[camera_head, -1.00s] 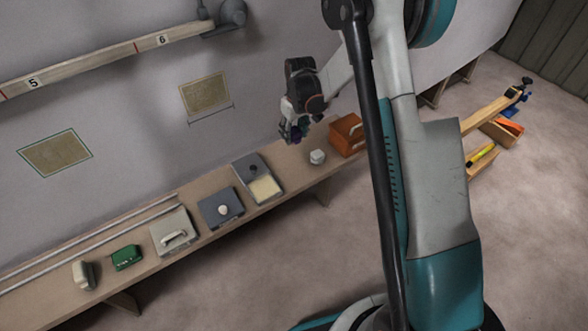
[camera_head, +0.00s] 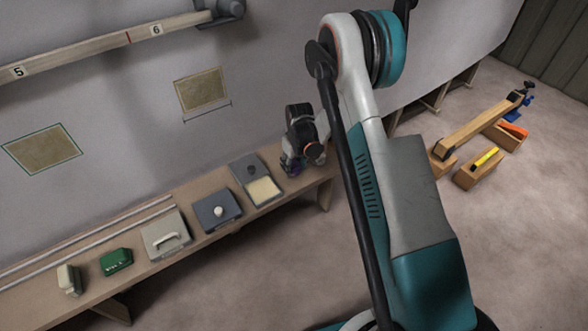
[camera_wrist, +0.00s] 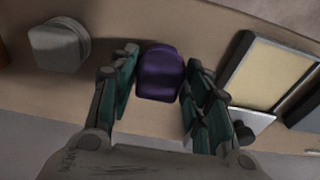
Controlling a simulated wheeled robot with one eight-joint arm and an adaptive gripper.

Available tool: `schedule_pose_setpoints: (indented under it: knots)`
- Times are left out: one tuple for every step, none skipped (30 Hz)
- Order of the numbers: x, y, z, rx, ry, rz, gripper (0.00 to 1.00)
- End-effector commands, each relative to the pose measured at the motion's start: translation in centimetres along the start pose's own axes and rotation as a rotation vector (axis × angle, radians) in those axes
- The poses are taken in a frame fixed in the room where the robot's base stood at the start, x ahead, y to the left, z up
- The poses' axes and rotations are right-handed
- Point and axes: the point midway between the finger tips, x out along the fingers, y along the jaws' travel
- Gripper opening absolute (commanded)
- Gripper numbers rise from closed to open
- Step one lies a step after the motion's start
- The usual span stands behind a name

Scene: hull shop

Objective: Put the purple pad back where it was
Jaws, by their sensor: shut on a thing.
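The purple pad (camera_wrist: 160,72) sits between the two fingers of my gripper (camera_wrist: 163,60) in the wrist view, and the fingers are shut on it. In the head view my gripper (camera_head: 291,168) points down, low over the bench, just right of the open grey case with a cream inside. Only a small bit of the purple pad (camera_head: 291,173) shows there. I cannot tell whether its underside touches the bench.
The bench (camera_wrist: 125,20) has bare wood around the pad. A pale grey block (camera_wrist: 58,45) stands left in the wrist view, and the open case (camera_wrist: 266,72) lies right. Left along the bench in the head view are a knobbed grey box (camera_head: 215,211), handled box (camera_head: 165,235) and green block (camera_head: 116,261).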

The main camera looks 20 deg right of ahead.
Motion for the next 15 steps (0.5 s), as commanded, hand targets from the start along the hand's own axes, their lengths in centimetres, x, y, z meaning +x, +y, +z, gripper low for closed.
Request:
schedule_pose_setpoints:
  knots:
    - [1.09, 0.01, 0.09, 0.0, 0.0, 0.0, 0.23]
    - [1.4, 0.01, 0.12, 0.0, 0.0, 0.0, 0.23]
    - [1.64, 0.01, 0.16, 0.0, 0.0, 0.0, 0.23]
    - [1.7, 0.01, 0.17, 0.0, 0.0, 0.0, 0.23]
    - [1.69, 0.01, 0.18, 0.0, 0.0, 0.0, 0.23]
    - [1.62, 0.0, 0.17, 0.0, 0.0, 0.0, 0.23]
    - [1.58, 0.0, 0.17, 0.0, 0.0, 0.0, 0.23]
    - [1.57, 0.0, 0.17, 0.0, 0.0, 0.0, 0.23]
    - [1.56, 0.0, 0.17, 0.0, 0.0, 0.0, 0.23]
    - [1.56, 0.0, 0.17, 0.0, 0.0, 0.0, 0.23]
    - [1.57, 0.0, 0.17, 0.0, 0.0, 0.0, 0.23]
    - [1.64, 0.0, 0.18, 0.0, 0.0, 0.0, 0.23]
    - [1.72, 0.0, 0.19, 0.0, 0.0, 0.0, 0.23]
    - [1.68, 0.0, 0.19, 0.0, 0.0, 0.0, 0.51]
    - [1.67, 0.0, 0.19, 0.0, 0.0, 0.0, 0.6]
